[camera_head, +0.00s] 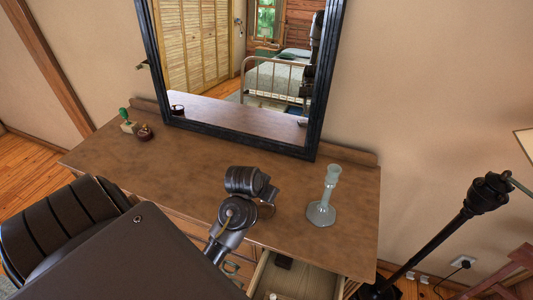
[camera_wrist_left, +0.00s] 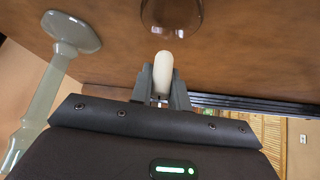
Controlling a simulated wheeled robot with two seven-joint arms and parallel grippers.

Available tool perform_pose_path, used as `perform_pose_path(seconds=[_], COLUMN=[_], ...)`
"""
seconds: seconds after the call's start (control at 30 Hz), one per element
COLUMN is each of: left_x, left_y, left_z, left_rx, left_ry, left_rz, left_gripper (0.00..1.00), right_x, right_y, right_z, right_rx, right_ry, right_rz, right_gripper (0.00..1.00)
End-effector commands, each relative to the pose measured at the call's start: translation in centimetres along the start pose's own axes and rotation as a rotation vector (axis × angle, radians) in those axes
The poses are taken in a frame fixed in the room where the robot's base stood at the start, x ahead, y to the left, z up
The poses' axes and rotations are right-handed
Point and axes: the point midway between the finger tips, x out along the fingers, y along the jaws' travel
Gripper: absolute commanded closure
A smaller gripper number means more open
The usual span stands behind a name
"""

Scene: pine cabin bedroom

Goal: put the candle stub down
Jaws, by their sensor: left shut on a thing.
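My left gripper (camera_head: 266,196) is over the front middle of the dresser top (camera_head: 200,180). In the left wrist view the left gripper (camera_wrist_left: 162,92) is shut on the candle stub (camera_wrist_left: 163,68), a short white rounded cylinder. In the head view my gripper hides the stub. A brownish clear glass dish (camera_wrist_left: 170,14) lies just beyond the stub's tip; whether they touch I cannot tell. The dish shows partly behind the gripper in the head view (camera_head: 266,211). My right gripper is in neither view.
A pale glass candlestick (camera_head: 323,203) stands upright right of my gripper. A black-framed mirror (camera_head: 233,136) stands along the back. A green-topped stamp-like object (camera_head: 128,122) and a small brown round object (camera_head: 145,132) sit far left. A drawer (camera_head: 300,282) is open at the front.

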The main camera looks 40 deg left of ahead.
Motion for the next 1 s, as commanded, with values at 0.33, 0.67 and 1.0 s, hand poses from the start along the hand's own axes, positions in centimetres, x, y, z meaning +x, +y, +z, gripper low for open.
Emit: perform_pose_path(seconds=[0.33, 0.67, 1.0], left_x=[3.5, 4.0, 4.0], left_y=[-0.1, -0.1, -0.1], left_z=[2.3, 2.7, 2.6], left_rx=[-0.001, -0.001, -0.001], left_ry=[0.000, -0.001, -0.001], left_rz=[-0.002, -0.002, -0.002], left_gripper=[1.00, 1.00, 0.66], right_x=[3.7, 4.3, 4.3], right_y=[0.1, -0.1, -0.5], right_z=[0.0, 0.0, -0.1], right_rx=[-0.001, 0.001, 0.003], right_ry=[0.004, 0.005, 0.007], right_rz=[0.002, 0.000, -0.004], right_gripper=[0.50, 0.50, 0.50])
